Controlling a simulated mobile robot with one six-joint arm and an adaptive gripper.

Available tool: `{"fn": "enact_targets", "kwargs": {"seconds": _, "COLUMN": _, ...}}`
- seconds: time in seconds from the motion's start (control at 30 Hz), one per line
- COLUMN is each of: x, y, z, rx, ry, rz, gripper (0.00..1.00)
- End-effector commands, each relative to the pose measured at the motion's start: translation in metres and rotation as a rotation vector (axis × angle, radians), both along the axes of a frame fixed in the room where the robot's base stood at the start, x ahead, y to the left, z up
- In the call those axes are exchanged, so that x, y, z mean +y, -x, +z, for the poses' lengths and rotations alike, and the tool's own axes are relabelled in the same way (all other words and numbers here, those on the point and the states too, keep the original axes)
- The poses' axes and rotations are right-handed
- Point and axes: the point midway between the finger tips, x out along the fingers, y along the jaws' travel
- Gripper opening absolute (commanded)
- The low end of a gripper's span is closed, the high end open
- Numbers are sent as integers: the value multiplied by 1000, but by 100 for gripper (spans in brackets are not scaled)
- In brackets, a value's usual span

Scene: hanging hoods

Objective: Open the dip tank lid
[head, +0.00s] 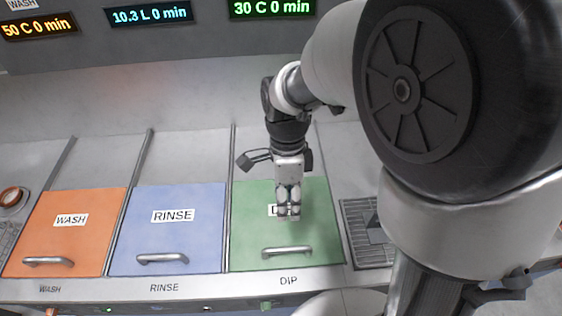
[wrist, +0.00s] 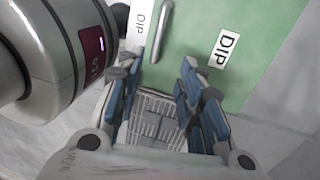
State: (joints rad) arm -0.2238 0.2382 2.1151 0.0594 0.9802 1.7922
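The dip tank lid (head: 250,225) is a green panel, lying flat and closed at the right of three lids in the head view. Its DIP label is partly hidden behind my gripper (head: 288,212). A metal bar handle (head: 287,252) runs along the lid's front edge. In the wrist view the green lid (wrist: 262,50) and its handle (wrist: 161,32) show beyond the fingers. My gripper (wrist: 158,75) points down above the lid, with its blue-padded fingers apart and nothing between them. The handle lies beyond the fingertips, not between the fingers.
The orange WASH lid (head: 75,240) and blue RINSE lid (head: 175,238) lie closed to the left, each with a bar handle. Metal rails separate the lids. A drain grate (head: 362,228) lies right of the dip lid. Displays (head: 270,8) hang on the back panel.

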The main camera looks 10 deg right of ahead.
Motion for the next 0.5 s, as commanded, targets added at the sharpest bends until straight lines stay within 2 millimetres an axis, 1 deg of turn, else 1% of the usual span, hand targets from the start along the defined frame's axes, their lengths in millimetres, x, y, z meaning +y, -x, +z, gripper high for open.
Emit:
{"fn": "enact_targets", "kwargs": {"seconds": 0.03, "x": 0, "y": 3, "z": -10, "rx": 3, "ry": 1, "rz": 1, "gripper": 35}}
{"fn": "enact_targets", "kwargs": {"seconds": 0.17, "x": 0, "y": 8, "z": -36, "rx": 5, "ry": 0, "rz": 2, "gripper": 35}}
{"fn": "enact_targets", "kwargs": {"seconds": 0.5, "x": 0, "y": 23, "z": -110, "rx": 4, "ry": -1, "rz": 3, "gripper": 35}}
